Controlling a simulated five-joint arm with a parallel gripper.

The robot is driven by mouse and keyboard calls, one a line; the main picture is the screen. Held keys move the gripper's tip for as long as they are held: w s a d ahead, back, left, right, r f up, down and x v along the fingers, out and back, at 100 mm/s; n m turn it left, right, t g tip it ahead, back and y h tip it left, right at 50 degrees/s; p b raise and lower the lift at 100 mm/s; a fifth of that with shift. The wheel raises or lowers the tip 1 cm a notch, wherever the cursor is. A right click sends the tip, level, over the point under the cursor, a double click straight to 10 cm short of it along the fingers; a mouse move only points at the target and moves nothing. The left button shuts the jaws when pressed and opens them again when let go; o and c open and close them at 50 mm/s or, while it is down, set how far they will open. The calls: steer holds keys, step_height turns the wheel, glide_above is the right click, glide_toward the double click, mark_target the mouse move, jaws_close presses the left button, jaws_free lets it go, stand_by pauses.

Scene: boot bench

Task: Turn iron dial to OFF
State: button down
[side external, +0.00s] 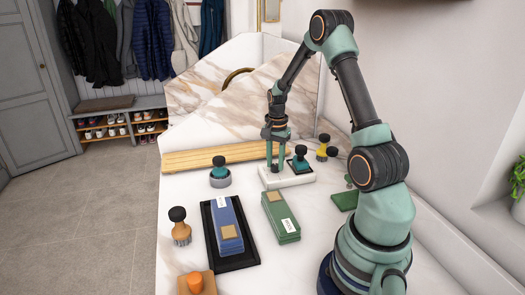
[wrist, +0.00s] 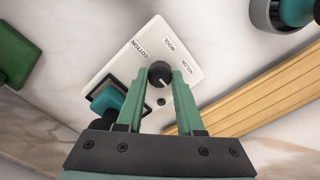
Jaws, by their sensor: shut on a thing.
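A white plate (side external: 292,178) lies on the marble bench in the side view. In the wrist view the plate (wrist: 122,72) carries the labels COTTON, WOOL and NYLON; no OFF label is readable. The black round dial (wrist: 160,74) stands on it, with a pale mark on its lower side. My gripper (wrist: 160,76) is shut on the dial, one green finger on each side. A teal, black-topped piece (side external: 300,156) stands at the plate's right end, close beside my fingers.
A yellow brush (side external: 322,148) stands right. In front are a green block (side external: 281,217) and a blue block (side external: 228,222) on a black tray (side external: 247,262).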

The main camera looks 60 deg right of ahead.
mark_target(275, 165)
steer(key=c, duration=0.5)
jaws_free()
steer(key=shift+c, duration=0.2)
step_height(275, 165, up, 12)
steer(key=shift+a+r, duration=0.1)
steer(key=shift+r, duration=0.05)
steer(key=a+r+n+t+h, duration=0.1)
steer(key=a+r+n, duration=0.3)
steer(key=a, duration=0.4)
steer(key=a+r+n+t, duration=0.2)
steer(key=a+r+n, duration=0.1)
steer(key=a+n, duration=0.3)
steer(key=s+a+n+t, duration=0.1)
steer(key=a+n, duration=0.1)
steer(key=a, duration=0.2)
steer(key=s+a+r+n, duration=0.1)
steer(key=s+a+n, duration=0.1)
steer(key=a, duration=0.3)
steer(key=s+a+n+t+y, duration=0.1)
steer(key=s+a+n, duration=0.1)
steer(key=a+n, duration=0.2)
steer(key=shift+a+r+t, duration=0.25)
steer(key=shift+a+t, duration=0.05)
steer(key=shift+a, duration=0.05)
